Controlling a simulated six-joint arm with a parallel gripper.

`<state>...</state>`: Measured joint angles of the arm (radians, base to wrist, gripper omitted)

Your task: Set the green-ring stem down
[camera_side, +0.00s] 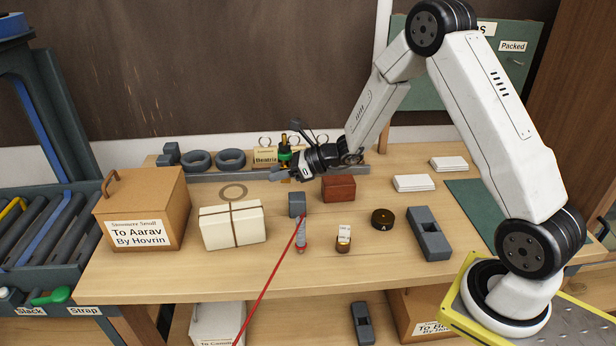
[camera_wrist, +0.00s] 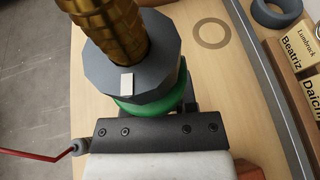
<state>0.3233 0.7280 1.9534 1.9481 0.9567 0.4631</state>
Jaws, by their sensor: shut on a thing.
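The green-ring stem (camera_side: 284,152) is held upright in my gripper (camera_side: 283,173), in front of the name cards at the back of the bench. The wrist view shows its ribbed brass upper part (camera_wrist: 112,25), a dark many-sided collar with a small white mark, and the green ring (camera_wrist: 142,106) below the collar. My gripper (camera_wrist: 157,130) is shut on the stem near the green ring. The stem's lower end is mostly hidden by the gripper, so I cannot tell whether it touches anything.
A flat tan ring (camera_side: 234,191) lies left of my gripper; bare wood surrounds it. A cream parcel (camera_side: 232,226), grey block (camera_side: 297,204), red-brown block (camera_side: 338,188) and dark puck (camera_side: 382,219) stand nearby. A red cord (camera_side: 268,282) crosses the front. Name cards (camera_side: 265,158) stand behind.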

